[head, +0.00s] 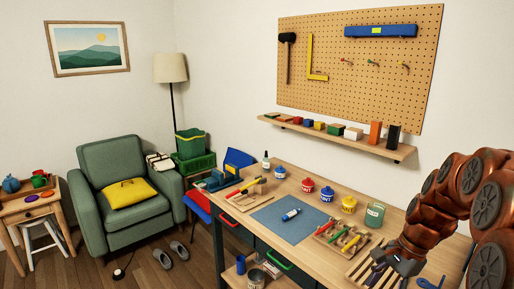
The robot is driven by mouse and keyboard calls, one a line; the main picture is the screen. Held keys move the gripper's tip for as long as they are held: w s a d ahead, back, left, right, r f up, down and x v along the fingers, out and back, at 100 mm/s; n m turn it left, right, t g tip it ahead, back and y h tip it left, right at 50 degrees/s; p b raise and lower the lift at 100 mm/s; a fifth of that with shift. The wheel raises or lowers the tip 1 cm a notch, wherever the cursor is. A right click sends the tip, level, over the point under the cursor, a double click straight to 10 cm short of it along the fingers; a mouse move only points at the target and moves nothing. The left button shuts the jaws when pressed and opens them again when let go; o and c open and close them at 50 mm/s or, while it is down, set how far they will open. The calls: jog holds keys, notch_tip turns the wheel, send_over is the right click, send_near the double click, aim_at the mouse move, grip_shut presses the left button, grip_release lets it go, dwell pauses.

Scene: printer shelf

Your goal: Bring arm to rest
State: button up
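My copper-coloured arm (472,195) comes in from the right edge and bends down over the right end of the workbench (325,192). My gripper (376,274), dark grey, hangs low at its end, in front of the slatted wooden rack (360,262) on the bench. Its fingers are small and dark here, and I cannot tell whether they are open or shut. I see nothing clearly held in it. Whether it touches the rack is hidden from this angle.
A wall shelf (340,139) and pegboard (428,60) are behind.

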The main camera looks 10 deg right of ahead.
jog(key=s+a+r+n+g+h, duration=0.1)
jog(key=s+a+r+n+h, duration=0.1)
jog(key=s+a+n, duration=0.9)
jog(key=s+a+n+h, duration=0.1)
jog(key=s+a+n, duration=0.3)
jog(key=s, duration=0.6)
jog(key=shift+s+a+f+n+g+h, duration=0.3)
jog(key=shift+s+a+f+g, duration=0.15)
jog(key=shift+a, duration=0.45)
